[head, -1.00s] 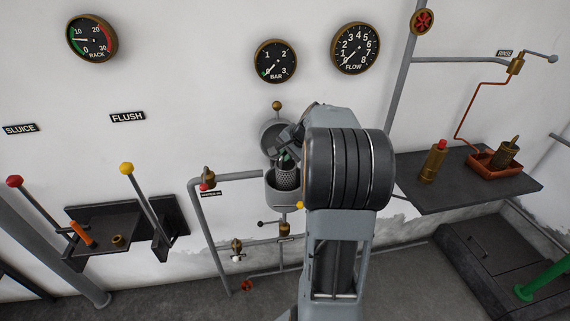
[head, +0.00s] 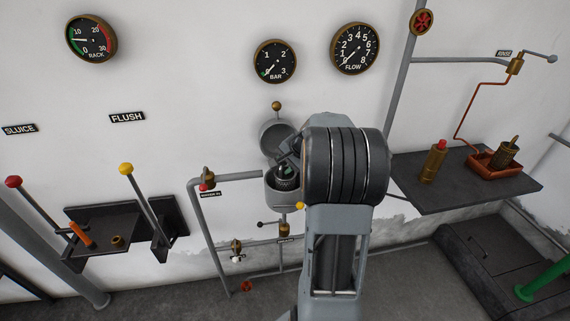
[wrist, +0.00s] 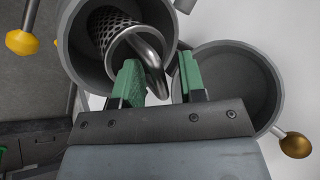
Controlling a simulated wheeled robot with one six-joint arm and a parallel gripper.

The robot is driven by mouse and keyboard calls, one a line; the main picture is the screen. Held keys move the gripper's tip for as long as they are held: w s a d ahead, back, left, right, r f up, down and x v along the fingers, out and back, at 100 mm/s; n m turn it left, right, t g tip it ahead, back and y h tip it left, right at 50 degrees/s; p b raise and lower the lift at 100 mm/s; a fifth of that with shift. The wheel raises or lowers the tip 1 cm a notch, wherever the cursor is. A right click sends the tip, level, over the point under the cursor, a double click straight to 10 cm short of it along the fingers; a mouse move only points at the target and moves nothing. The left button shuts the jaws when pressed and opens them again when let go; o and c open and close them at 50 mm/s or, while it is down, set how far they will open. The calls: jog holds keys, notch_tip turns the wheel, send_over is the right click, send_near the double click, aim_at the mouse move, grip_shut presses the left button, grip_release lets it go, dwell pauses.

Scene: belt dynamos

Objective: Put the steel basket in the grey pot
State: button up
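The grey pot (head: 282,197) is fixed at the wall, and its round lid (head: 270,135) with a brass knob stands open behind it. In the wrist view the pot (wrist: 72,45) is at upper left and the lid (wrist: 235,75) is at right. The perforated steel basket (wrist: 103,25) is inside the pot, with only its upper part showing above the rim in the head view (head: 286,183). My gripper (wrist: 160,85) is at the pot's mouth. Its green-padded fingers stand apart on both sides of the basket's curved handle, with a gap at the right finger.
A dark shelf at right (head: 465,196) holds a brass bottle (head: 433,163) and a red tray (head: 514,172) with a brass-coloured basket. Levers and a small shelf (head: 92,215) are at left. Pipes and valves surround the pot.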

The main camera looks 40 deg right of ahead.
jog(key=shift+s+d+r, duration=0.1)
jog(key=shift+r, duration=0.35)
jog(key=v, duration=1.1)
jog(key=s+a+f+n+g, duration=0.25)
jog(key=a+n, duration=0.35)
jog(key=a, duration=0.8)
jog(key=s+a+f+n+h, duration=0.2)
jog(key=s+a+f+n, duration=0.2)
jog(key=s+a+n, duration=0.4)
jog(key=s+a, duration=0.1)
jog(key=a, duration=0.2)
jog(key=shift+s+a+f, duration=0.15)
jog(key=shift+a+f, duration=0.15)
jog(key=shift+f, duration=0.05)
jog(key=shift+o, duration=0.4)
jog(key=shift+d, duration=0.15)
